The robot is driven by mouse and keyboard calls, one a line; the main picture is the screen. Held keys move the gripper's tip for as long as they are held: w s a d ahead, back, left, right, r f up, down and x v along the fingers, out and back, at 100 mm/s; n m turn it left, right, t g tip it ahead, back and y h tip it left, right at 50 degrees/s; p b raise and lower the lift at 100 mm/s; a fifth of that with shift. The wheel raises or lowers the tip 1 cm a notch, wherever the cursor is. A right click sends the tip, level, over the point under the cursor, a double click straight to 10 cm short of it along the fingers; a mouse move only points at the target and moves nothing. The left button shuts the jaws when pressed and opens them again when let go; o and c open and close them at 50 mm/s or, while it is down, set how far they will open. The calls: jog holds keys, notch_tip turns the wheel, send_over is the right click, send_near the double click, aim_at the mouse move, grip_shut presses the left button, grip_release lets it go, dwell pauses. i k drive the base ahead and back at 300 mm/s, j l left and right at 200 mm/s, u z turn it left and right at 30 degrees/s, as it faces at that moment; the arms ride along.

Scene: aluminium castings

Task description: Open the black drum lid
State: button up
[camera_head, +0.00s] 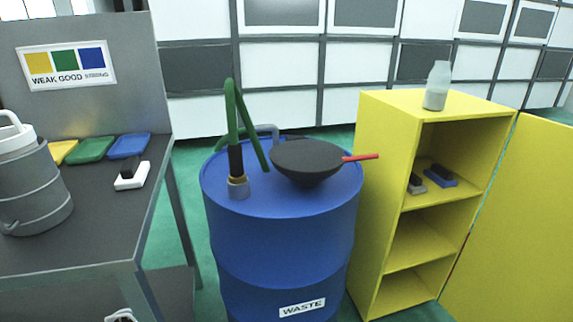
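The black drum lid (308,154) is a round, dark disc on top of the blue drum (283,240). It lies roughly flat over a dark tapered body that narrows down to the drum top, and it looks shut. A red handle (361,157) sticks out from the lid's right edge. The drum carries a white "WASTE" label (302,308). My gripper is not in view.
A green hose (232,115) with a black and grey fitting rises left of the lid; a grey bent pipe is behind it. A yellow cabinet (372,190), its door open, stands close on the right with a bottle (437,86) on top. A grey workbench (95,225) is left.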

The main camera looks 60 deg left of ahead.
aim_at(306, 156)
jog(key=u, duration=1.9)
jog(key=l, duration=0.05)
